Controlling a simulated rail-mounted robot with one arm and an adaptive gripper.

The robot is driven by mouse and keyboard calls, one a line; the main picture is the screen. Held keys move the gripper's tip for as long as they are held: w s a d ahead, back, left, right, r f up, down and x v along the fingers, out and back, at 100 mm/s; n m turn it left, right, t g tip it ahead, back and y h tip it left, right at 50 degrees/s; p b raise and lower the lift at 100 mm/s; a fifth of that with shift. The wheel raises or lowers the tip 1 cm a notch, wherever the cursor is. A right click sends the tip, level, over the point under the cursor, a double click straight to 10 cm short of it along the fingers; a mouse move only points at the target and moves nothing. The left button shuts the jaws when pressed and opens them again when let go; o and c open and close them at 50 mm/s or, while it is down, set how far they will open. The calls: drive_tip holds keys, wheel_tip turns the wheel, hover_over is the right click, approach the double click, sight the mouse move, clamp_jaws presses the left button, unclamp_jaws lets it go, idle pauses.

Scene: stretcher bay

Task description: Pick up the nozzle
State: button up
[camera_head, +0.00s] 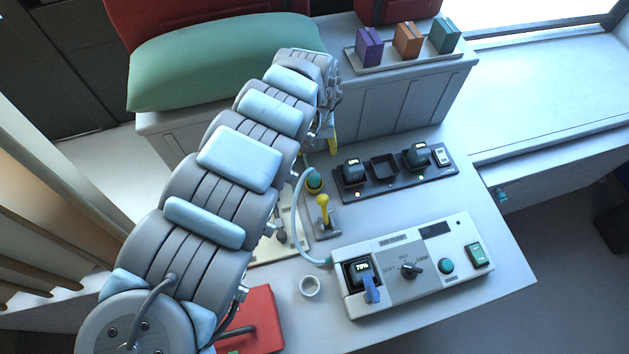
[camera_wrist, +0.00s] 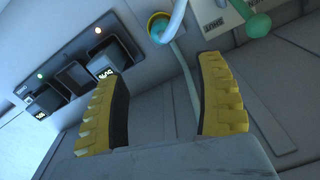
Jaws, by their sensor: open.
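The nozzle appears to be the teal piece with a yellow rim (camera_head: 314,180) at the end of a pale hose, on the counter left of the black charger strip. It also shows in the wrist view (camera_wrist: 158,28), at the top, with the hose passing across it. My gripper (camera_wrist: 161,75) is open, its two yellow padded fingers apart with nothing between them. The nozzle lies beyond the fingertips, not touched. In the head view, my gripper (camera_head: 333,138) is mostly hidden behind my arm, with some yellow showing just above the nozzle.
A yellow lever (camera_head: 323,206) stands close to the nozzle. The hose (camera_head: 301,220) runs to a white control box (camera_head: 449,278). A black strip (camera_head: 388,187) holds dark modules. A white cup (camera_head: 310,286) and a red case (camera_head: 258,318) are nearer. A teal ball (camera_wrist: 258,26) shows in the wrist view.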

sight(314, 175)
wheel_tip(314, 175, down, 9)
drive_tip(key=shift+b, duration=0.4)
drive_tip(key=shift+s+a+f+p, duration=0.1)
drive_tip(key=shift+s+f+p, duration=0.05)
drive_tip(key=shift+f, duration=1.25)
drive_tip(key=shift+s+a+f+p, duration=0.1)
drive_tip(key=shift+f+p, duration=0.05)
drive_tip(key=shift+f, duration=1.2)
clamp_jaws()
